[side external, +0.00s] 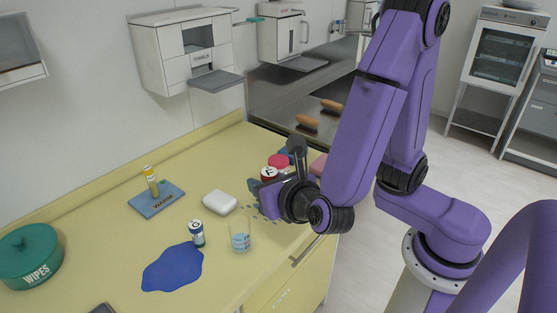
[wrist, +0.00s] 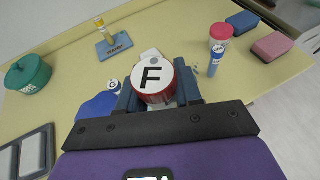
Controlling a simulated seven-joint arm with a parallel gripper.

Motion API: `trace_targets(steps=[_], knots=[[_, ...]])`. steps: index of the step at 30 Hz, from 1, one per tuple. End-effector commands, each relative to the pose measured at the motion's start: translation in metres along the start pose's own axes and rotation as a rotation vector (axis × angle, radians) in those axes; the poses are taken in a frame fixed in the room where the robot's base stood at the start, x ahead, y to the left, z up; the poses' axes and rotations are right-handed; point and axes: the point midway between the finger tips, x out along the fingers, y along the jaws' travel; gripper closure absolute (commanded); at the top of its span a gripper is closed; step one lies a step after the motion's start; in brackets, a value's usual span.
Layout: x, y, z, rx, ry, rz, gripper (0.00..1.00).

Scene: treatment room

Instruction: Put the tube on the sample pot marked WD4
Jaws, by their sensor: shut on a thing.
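My gripper (wrist: 158,95) is shut on a red, round container (wrist: 155,98) with a black F on its white top. In the side external view its F top (side external: 269,173) shows above my gripper (side external: 266,196). A yellow tube-like item (side external: 151,182) stands on a blue pad marked WARM (side external: 150,205). The red lid (side external: 278,160) shows behind my gripper in the side external view. A small container marked G (side external: 196,236) stands at the front. I can read no WD4 mark.
A clear beaker (side external: 240,237) stands close to my gripper, with a white block (side external: 220,202) behind it. A blue flat patch (side external: 172,268) and a green WIPES tin (side external: 28,258) are to the left. Blue (wrist: 242,21) and pink (wrist: 270,46) blocks are at right.

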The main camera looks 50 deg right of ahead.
Motion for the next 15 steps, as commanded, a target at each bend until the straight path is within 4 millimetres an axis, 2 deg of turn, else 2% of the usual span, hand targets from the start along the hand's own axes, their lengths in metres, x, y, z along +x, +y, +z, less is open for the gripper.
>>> trace_targets(steps=[3, 6, 10, 15], knots=[[0.019, -0.033, -0.005, 0.101, -0.002, -0.256, 0.95], [0.028, -0.061, -0.012, 0.199, -0.002, -0.488, 0.95], [0.032, -0.093, -0.023, 0.325, -0.001, -0.790, 0.95], [0.025, -0.124, -0.039, 0.493, 0.000, -1.195, 0.95]])
